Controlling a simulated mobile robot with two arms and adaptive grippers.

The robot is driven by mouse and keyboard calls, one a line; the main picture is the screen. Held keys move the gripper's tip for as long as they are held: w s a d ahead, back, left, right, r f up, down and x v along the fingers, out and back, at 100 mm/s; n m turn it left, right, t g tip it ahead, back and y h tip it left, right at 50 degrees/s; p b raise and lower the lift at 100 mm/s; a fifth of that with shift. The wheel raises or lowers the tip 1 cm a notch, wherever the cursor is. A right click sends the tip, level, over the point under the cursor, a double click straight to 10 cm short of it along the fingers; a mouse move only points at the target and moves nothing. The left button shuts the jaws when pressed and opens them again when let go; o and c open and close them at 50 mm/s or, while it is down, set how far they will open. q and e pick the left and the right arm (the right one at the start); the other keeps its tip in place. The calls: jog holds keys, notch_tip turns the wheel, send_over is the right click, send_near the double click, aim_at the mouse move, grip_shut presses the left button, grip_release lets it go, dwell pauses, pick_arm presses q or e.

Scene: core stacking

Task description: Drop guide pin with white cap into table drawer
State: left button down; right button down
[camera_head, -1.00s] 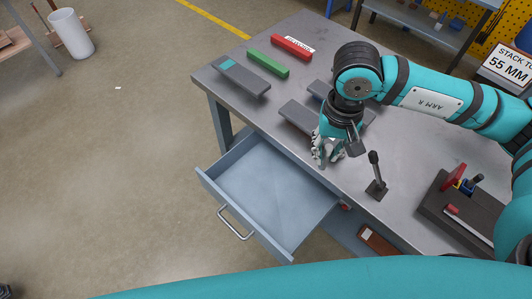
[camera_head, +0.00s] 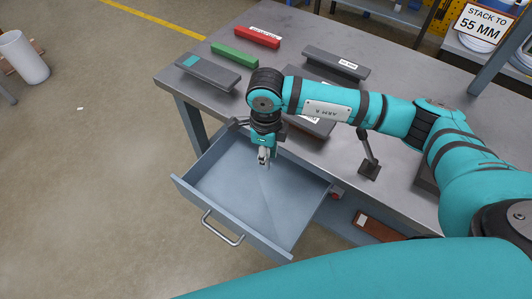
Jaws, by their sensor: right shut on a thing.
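The table drawer (camera_head: 225,190) is pulled open at the left front side of the grey workbench, and its visible floor is bare. My right gripper (camera_head: 264,161) points down over the back part of the drawer. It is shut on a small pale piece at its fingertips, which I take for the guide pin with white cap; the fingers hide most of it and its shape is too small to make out. My left gripper is not in view.
The workbench (camera_head: 300,30) bears a red bar (camera_head: 257,37), a green bar (camera_head: 234,55) and several grey plates. A small lever stand (camera_head: 368,160) stands right of the drawer. A white bin (camera_head: 22,58) stands on the floor at left.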

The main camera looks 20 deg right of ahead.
notch_tip(320, 180, down, 5)
jog(key=b, duration=0.2)
jog(key=shift+b, duration=0.35)
jog(key=shift+f, duration=0.25)
jog(key=c, duration=1.2)
grip_release()
jog(key=shift+r, duration=0.15)
notch_tip(320, 180, up, 12)
jog(key=shift+f, duration=0.1)
